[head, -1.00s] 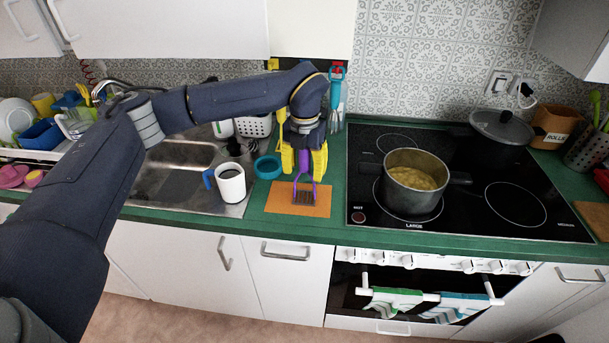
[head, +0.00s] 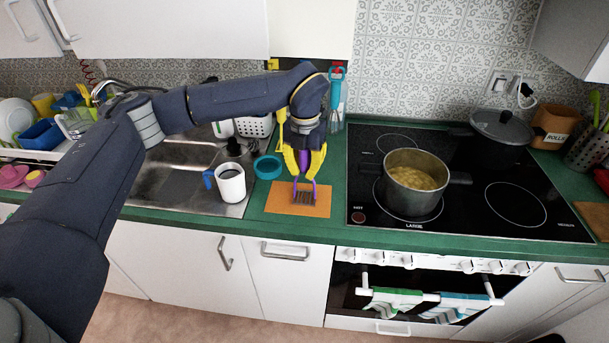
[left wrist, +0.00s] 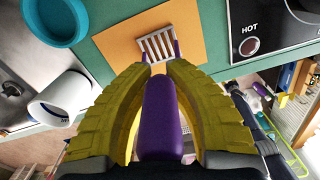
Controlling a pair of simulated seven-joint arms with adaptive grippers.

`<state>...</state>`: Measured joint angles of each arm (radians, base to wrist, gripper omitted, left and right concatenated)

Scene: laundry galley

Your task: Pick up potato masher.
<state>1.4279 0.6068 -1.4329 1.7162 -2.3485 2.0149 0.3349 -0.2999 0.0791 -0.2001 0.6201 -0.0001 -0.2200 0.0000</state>
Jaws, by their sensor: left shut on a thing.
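The potato masher (head: 304,196) has a purple handle and a slotted grey head. In the head view its head is at the orange board (head: 281,207) on the green counter, with the handle pointing up. My left gripper (head: 304,165) is above the board with its yellow fingers closed around the handle. In the left wrist view the purple handle of the masher (left wrist: 164,115) sits between both fingers of the left gripper (left wrist: 158,80), and the slotted head lies beyond them over the board (left wrist: 188,38). I cannot tell if the head touches the board. My right gripper is not in view.
A white mug (head: 231,184) with a blue handle and a teal bowl (head: 268,167) stand left of the board. A pot (head: 414,190) of yellow food sits on the black hob (head: 470,215) to the right. A whisk (head: 336,100) and other utensils hang behind the gripper.

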